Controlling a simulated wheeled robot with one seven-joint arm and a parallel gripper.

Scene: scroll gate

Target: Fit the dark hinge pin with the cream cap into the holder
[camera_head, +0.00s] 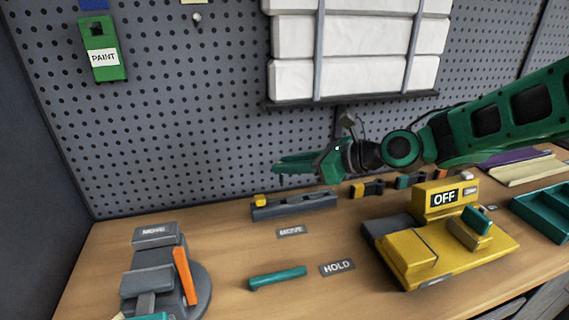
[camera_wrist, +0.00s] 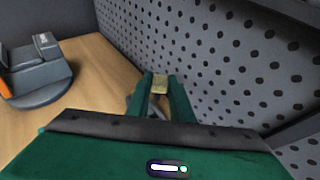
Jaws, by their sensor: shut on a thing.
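My gripper (camera_head: 279,168) is raised over the back of the bench in the head view, close to the pegboard, with its green fingers pointing left. In the wrist view its fingers (camera_wrist: 160,88) are closed on a small piece with a tan-cream face, which looks like the cap of the hinge pin (camera_wrist: 159,84). The pin's dark shaft cannot be made out clearly. A long dark grey block (camera_head: 300,206) with a raised top and a yellow piece at its left end lies on the bench below the gripper. I cannot tell which fixture is the holder.
A grey stand with an orange lever (camera_head: 185,275) is at the front left. A teal bar (camera_head: 278,278) lies near the HOLD label (camera_head: 337,267). A yellow machine marked OFF (camera_head: 408,258) stands right of centre. A teal tray (camera_head: 545,220) is at far right.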

